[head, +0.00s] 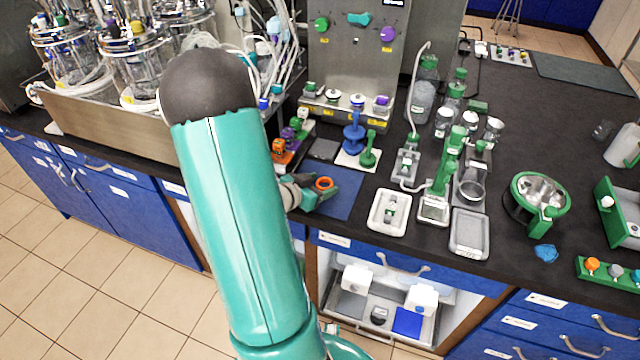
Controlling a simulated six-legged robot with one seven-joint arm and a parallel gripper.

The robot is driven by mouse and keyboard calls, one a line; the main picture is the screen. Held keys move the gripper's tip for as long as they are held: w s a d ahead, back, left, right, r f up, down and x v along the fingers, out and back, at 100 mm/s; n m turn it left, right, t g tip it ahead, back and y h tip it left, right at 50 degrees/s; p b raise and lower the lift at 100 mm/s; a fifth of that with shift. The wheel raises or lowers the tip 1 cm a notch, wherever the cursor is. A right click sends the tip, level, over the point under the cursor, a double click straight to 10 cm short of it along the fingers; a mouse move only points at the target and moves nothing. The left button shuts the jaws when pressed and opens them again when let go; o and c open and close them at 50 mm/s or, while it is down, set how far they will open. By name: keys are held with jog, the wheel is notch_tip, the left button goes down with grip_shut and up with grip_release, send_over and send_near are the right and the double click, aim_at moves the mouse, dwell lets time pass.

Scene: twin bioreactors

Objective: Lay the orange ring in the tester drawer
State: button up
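The orange ring (323,183) shows in the head view above the blue mat (345,190) near the counter's front edge. My gripper (318,190) is right at the ring, low over the mat, with my teal arm reaching in from below. The fingers are small and partly hidden, so I cannot tell whether they hold the ring or are only beside it. Under the counter, a pulled-out tray or drawer (350,326) holds two white devices, a dark round piece, a blue square and a grey square. I cannot tell for sure which drawer is the tester drawer.
Glass bioreactors (135,60) stand at the back left in a metal tray. A blue stand (353,135) and green stand (368,152) are just behind the mat. Bottles, white trays (388,212) and a green-rimmed bowl (538,195) crowd the right. The far-right back counter is clearer.

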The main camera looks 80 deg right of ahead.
jog(key=shift+r, duration=0.15)
jog(key=v, duration=1.2)
